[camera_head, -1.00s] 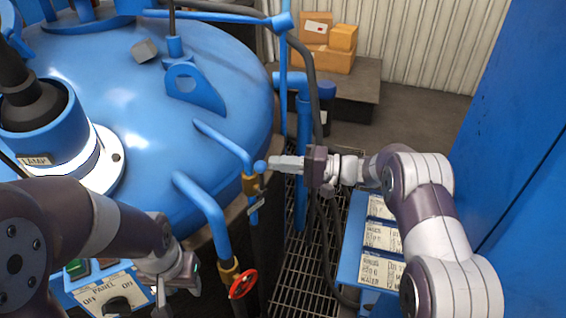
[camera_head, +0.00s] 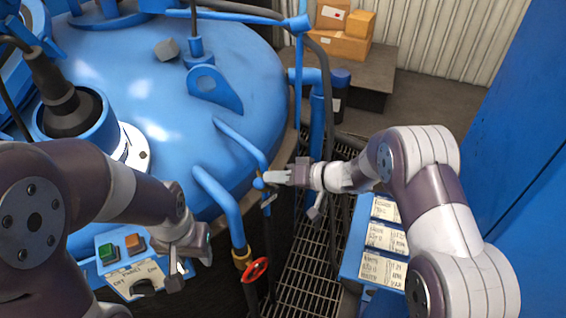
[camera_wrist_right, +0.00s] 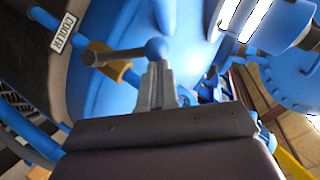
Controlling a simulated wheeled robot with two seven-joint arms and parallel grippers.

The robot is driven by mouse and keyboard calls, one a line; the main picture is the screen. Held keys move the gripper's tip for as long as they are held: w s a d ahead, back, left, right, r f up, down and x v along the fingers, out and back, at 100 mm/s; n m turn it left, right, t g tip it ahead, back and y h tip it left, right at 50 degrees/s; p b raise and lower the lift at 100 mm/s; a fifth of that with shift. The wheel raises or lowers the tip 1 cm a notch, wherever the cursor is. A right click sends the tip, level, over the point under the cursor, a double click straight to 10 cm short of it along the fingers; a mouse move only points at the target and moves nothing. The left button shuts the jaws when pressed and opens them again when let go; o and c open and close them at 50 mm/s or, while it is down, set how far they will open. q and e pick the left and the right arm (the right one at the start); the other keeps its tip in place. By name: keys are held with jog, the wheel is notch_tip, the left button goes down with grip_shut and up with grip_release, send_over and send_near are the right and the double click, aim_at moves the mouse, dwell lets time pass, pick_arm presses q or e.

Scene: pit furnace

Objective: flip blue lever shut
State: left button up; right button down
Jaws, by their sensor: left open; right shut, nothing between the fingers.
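The blue lever ends in a blue ball knob (camera_head: 258,183) beside a thin blue pipe in the head view. In the right wrist view its grey handle (camera_wrist_right: 115,56) runs left from the blue ball (camera_wrist_right: 157,47), just above a brass valve body (camera_wrist_right: 118,70). My right gripper (camera_head: 270,178) is shut and empty, its tips at the ball, apparently touching it. In the right wrist view its fingers (camera_wrist_right: 157,75) meet the ball's underside. My left gripper (camera_head: 174,274) is open, pointing down near the button panel, away from the lever.
The large blue furnace lid (camera_head: 130,70) fills the left. A red handwheel (camera_head: 256,270) sits on a pipe below the lever. A button panel (camera_head: 135,272) is at lower left, a label board (camera_head: 385,235) at right. Floor grating (camera_head: 310,255) lies between.

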jog(key=s+a+f+n+t+h+b, duration=0.3)
jog(key=s+a+f+n+h+b, duration=0.1)
jog(key=b, duration=0.4)
jog(key=shift+s+a+f+n+h, duration=0.25)
jog(key=shift+f+n, duration=0.25)
jog(key=shift+f, duration=0.4)
jog(key=v, duration=1.3)
jog(key=shift+p, duration=0.45)
